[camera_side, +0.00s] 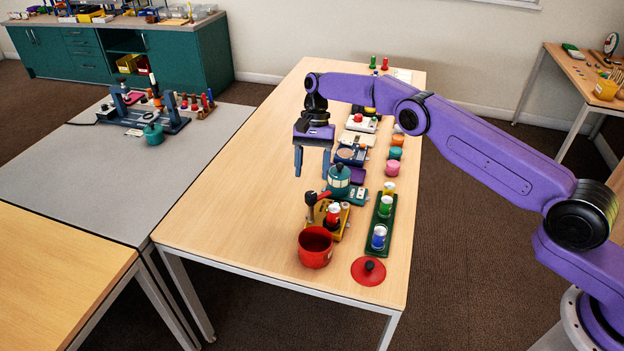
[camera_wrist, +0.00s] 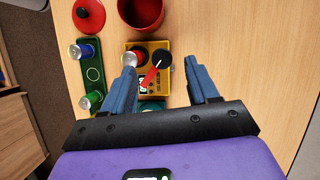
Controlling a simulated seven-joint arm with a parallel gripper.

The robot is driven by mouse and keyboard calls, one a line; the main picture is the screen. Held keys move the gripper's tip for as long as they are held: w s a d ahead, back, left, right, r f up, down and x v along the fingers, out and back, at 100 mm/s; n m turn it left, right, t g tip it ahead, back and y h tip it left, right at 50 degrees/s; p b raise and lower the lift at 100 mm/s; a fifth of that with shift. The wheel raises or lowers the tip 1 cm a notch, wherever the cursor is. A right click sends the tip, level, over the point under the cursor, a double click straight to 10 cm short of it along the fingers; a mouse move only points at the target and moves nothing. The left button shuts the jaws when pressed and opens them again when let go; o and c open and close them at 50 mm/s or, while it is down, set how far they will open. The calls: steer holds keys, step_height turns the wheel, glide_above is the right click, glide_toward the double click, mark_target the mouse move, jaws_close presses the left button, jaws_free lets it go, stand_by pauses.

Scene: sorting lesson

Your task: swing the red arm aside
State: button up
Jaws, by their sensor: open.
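The red arm (camera_side: 323,195) is a short bar on a dark upright post (camera_side: 311,200), mounted on a yellow base (camera_side: 346,216). In the wrist view the red arm (camera_wrist: 150,76) slants down and left from the post's black round top (camera_wrist: 163,59). A red piece with a pale top (camera_side: 333,214) stands on the base beside the post. My gripper (camera_side: 312,165) is open and empty, fingers down, above the base. In the wrist view its fingertips (camera_wrist: 161,67) appear on either side of the post top and red arm. I cannot tell any contact.
A red pot (camera_side: 316,250) and red lid (camera_side: 369,271) lie near the table's front. A teal kettle-like vessel (camera_side: 339,178) stands close behind the base. The table's left side (camera_side: 232,205) is clear.

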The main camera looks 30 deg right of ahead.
step_height(320, 180, up, 3)
steer(key=shift+r, duration=0.2)
step_height(320, 180, up, 7)
steer(key=t+h, duration=0.3)
steer(key=t, duration=0.1)
glide_above(311, 194)
step_height(311, 194, down, 17)
stand_by(0.8)
steer(key=c, duration=1)
